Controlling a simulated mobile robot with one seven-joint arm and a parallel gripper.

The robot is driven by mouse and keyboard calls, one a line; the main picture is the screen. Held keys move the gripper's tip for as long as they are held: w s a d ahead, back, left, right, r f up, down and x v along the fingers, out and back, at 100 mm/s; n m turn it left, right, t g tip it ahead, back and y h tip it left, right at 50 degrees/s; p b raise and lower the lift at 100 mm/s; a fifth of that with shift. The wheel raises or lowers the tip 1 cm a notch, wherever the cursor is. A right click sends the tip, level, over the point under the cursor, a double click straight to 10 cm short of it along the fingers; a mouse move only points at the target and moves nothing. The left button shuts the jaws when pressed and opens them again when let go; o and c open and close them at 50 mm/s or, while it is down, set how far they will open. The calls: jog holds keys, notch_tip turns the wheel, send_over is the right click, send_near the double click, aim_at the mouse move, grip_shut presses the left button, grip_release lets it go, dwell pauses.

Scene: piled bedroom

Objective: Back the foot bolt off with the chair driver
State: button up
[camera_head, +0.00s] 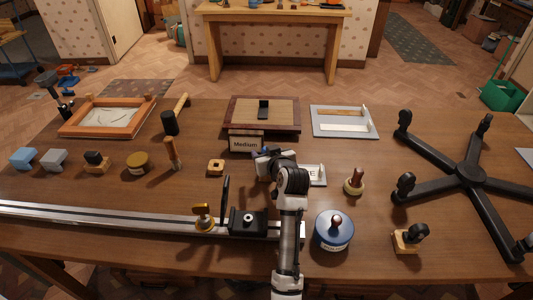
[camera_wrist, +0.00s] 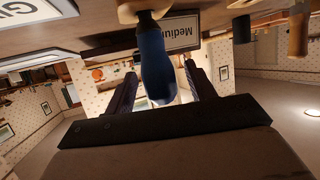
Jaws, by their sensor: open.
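A driver with a blue handle (camera_wrist: 155,62) and a dark collar stands in a pale wooden base (camera_wrist: 142,10) in the wrist view; I take it to be the chair driver. My gripper (camera_head: 266,158) is open, with its two fingers on either side of the handle; I cannot tell whether they touch it. In the head view my gripper mostly hides this driver. A black block with a pale round bolt-like head (camera_head: 249,217) sits on the metal rail (camera_head: 120,219); whether this is the foot bolt is unclear.
A "Medium" sign (camera_head: 245,144) stands just behind my gripper. A blue round tin (camera_head: 334,231), a wooden-handled piece (camera_head: 354,182) and a black star-shaped chair base (camera_head: 470,175) are to the right. A yellow-topped clamp (camera_head: 204,215) and upright black lever (camera_head: 226,195) rise left of the block.

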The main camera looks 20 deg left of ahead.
jog(key=shift+x, duration=0.95)
jog(key=c, duration=1.1)
jog(key=shift+r, duration=0.1)
